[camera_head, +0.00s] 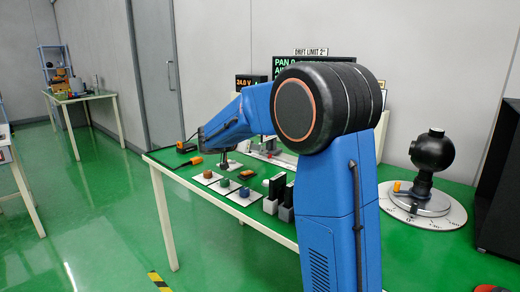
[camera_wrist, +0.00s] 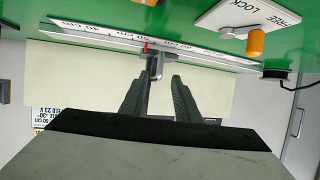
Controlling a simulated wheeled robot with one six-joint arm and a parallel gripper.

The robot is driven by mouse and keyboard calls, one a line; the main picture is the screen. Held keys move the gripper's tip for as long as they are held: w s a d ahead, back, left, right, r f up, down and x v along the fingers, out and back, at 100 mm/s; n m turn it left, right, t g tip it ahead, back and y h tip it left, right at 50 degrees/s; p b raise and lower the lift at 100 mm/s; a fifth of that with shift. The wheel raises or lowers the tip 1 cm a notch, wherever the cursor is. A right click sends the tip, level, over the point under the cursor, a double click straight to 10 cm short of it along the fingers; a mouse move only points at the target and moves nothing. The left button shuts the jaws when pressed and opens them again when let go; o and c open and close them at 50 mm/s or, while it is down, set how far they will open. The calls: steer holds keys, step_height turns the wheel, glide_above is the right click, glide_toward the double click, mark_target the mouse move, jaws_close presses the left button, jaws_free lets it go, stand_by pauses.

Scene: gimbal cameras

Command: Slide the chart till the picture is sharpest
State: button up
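In the wrist view my gripper (camera_wrist: 158,82) is open, its two dark fingers apart. A small grey upright piece (camera_wrist: 155,65) stands just beyond the fingertips, roughly in line with the gap; I cannot tell whether they touch it. It sits at a rail with a centimetre scale (camera_wrist: 100,35), beside a red pointer (camera_wrist: 146,47). A wide pale panel (camera_wrist: 75,75) lies behind the fingers; I cannot tell if it is the chart. A black ball-shaped camera (camera_head: 432,150) stands on a dial base (camera_head: 450,216).
A FREE/LOCK plate (camera_wrist: 225,18) with an orange knob (camera_wrist: 256,42) is near the rail. Several coloured knobs on white plates (camera_head: 243,197) and dark blocks in grey holders (camera_head: 285,212) stand near the table's front edge. Lettered displays (camera_head: 250,82) stand behind, partly hidden by my arm.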

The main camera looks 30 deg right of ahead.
steer(key=x, duration=0.8)
steer(key=shift+w+d+f, duration=0.1)
steer(key=shift+d, duration=0.05)
jaws_close()
